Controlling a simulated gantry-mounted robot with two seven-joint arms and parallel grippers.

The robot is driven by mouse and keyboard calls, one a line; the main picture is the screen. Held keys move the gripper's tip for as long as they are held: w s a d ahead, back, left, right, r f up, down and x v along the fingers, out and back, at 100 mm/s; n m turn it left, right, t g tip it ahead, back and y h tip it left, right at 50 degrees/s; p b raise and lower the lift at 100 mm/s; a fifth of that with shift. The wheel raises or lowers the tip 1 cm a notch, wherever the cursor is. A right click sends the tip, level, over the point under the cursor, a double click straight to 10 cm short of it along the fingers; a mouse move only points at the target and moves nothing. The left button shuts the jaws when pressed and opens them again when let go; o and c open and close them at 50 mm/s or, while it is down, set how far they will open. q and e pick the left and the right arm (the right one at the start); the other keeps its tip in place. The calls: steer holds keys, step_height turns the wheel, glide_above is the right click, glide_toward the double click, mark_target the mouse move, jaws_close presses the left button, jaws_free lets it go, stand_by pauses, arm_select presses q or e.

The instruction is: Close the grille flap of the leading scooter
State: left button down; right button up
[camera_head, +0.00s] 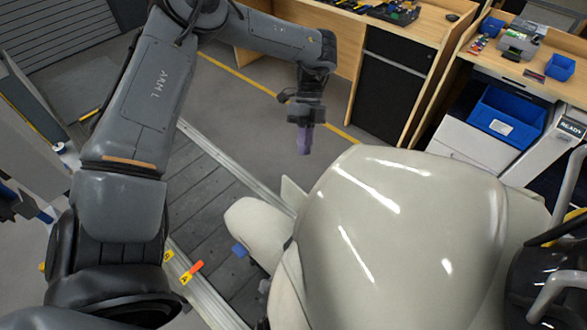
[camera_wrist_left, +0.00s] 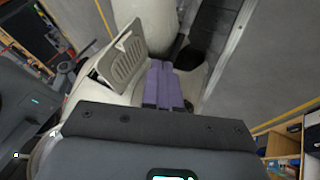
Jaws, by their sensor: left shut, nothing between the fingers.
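The cream scooter (camera_head: 400,230) fills the lower right of the head view, on the slat conveyor (camera_head: 205,190). Its grille flap (camera_wrist_left: 124,60), a slotted cream panel, stands open at an angle from the body in the left wrist view. Only a pale edge of the flap (camera_head: 292,194) shows in the head view. My left gripper (camera_head: 304,150), with purple fingers, is shut and empty beyond the scooter's far side. In the left wrist view its fingers (camera_wrist_left: 163,70) appear just right of the flap; contact cannot be told. My right gripper is not in view.
Wooden workbenches (camera_head: 440,20) stand behind at the right, with a blue bin (camera_head: 505,115) below one. An orange and yellow marker (camera_head: 192,272) is on the conveyor's near rail. The floor beyond the far rail is clear around my left gripper.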

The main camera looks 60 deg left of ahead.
arm_select(q)
steer(key=s+d+f+p, duration=0.1)
steer(key=s+d+f, duration=0.2)
steer(key=s, duration=0.2)
steer(key=shift+d+f, duration=0.3)
steer(key=shift+f, duration=0.05)
steer(key=shift+s+a+r+p, duration=0.1)
steer(key=shift+s+p, duration=0.05)
steer(key=shift+p, duration=0.25)
